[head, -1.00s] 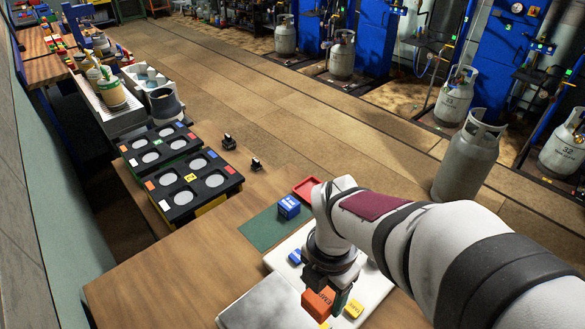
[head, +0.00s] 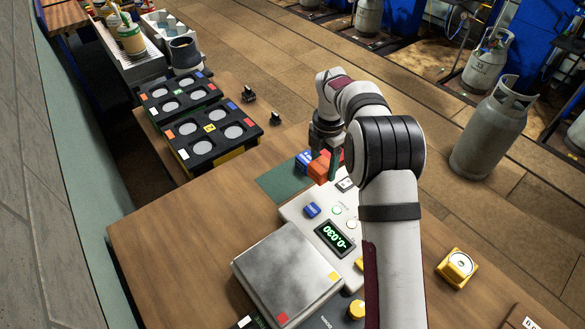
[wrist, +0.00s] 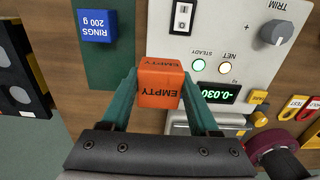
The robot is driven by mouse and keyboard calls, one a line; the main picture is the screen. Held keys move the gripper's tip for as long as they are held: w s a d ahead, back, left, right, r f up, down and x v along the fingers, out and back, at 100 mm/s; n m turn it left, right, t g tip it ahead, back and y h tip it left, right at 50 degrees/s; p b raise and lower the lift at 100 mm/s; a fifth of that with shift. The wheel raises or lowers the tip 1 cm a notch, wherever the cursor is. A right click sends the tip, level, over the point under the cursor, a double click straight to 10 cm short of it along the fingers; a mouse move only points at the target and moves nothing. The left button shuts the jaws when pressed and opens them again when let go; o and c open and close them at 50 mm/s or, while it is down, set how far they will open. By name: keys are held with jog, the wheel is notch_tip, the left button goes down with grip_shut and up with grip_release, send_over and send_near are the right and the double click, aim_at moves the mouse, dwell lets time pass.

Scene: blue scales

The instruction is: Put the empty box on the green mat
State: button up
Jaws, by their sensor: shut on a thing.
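The orange box marked EMPTY (head: 318,168) is held between the teal fingers of my gripper (head: 331,158). In the wrist view the box (wrist: 160,84) sits between both fingertips (wrist: 160,92), with its lettering toward the camera. The green mat (head: 282,184) lies flat on the bench beyond the scale; part of it also shows in the wrist view (wrist: 105,70). A blue box marked RINGS 200 g (wrist: 96,25) is on the mat, and in the head view this blue box (head: 303,158) is just left of the orange one. I cannot tell the orange box's height above the surface.
The scale (head: 290,262) stands in front of the mat, its display (head: 335,238) reading -0.030. Black trays with round wells (head: 210,128) stand at the left. The bench (head: 175,235) left of the scale is clear.

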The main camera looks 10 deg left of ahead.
jog(key=a+f, duration=0.1)
jog(key=a, duration=0.2)
jog(key=w+a+f, duration=0.1)
jog(key=a+f, duration=0.1)
jog(key=a, duration=0.1)
jog(key=a+f, duration=0.2)
jog(key=shift+w+a+f, duration=0.2)
jog(key=shift+w+a, duration=0.2)
jog(key=shift+a+f, duration=0.2)
jog(key=shift+f, duration=1.9)
jog(key=shift+f, duration=0.1)
jog(key=o, duration=1.3)
